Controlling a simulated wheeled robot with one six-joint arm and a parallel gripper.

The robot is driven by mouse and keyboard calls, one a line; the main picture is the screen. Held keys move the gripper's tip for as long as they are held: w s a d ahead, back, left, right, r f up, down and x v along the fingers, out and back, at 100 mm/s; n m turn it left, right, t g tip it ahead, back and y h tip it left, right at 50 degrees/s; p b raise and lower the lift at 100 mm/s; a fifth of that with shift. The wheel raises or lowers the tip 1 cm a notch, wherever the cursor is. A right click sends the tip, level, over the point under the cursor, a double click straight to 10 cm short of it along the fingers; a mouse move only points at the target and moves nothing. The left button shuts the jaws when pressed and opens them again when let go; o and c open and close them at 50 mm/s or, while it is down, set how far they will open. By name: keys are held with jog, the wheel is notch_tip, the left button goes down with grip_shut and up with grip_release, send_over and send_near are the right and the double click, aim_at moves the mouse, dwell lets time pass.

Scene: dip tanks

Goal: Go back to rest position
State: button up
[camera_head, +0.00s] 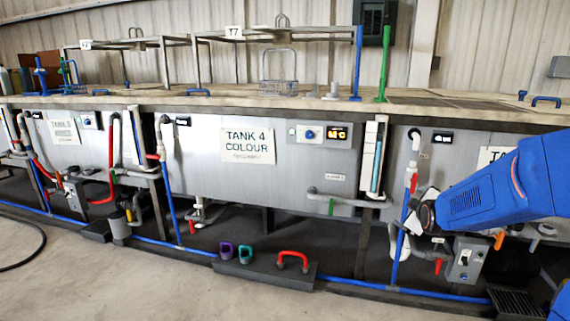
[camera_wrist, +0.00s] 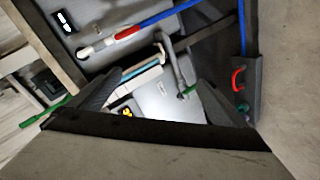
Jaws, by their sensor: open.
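My blue arm comes in from the right in the head view and ends in my dark gripper (camera_head: 425,215), in front of the grey panel right of Tank 4. In the wrist view both fingers of my gripper (camera_wrist: 160,88) stand wide apart with nothing between them. Beyond them, sideways, lie the Tank 4 panel (camera_wrist: 158,105), a white gauge strip (camera_wrist: 138,82) and pipes. Part of the panel and control box on the right is hidden behind my arm in the head view.
The Tank 4 front (camera_head: 290,170) stands along the bench (camera_head: 470,112). A blue pipe (camera_head: 350,283) runs low along the tanks. A dark tray (camera_head: 262,272) on the floor holds a red handle (camera_head: 293,257) and purple and teal cups. The floor (camera_head: 130,285) in front is clear.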

jog(key=s+a+f+m+g+y, duration=0.1)
jog(key=s+a+m+g, duration=0.1)
jog(key=s, duration=1.2)
jog(key=s+a+f+m+g, duration=0.1)
jog(key=s+a+m+g, duration=0.2)
jog(key=s, duration=1)
jog(key=s+a+f+m+g+y, duration=0.1)
jog(key=s+a+m+g, duration=0.2)
jog(key=s+a, duration=0.4)
jog(key=s+m, duration=0.1)
jog(key=s, duration=0.6)
jog(key=shift+s+a+m+y, duration=0.3)
dwell(3.6)
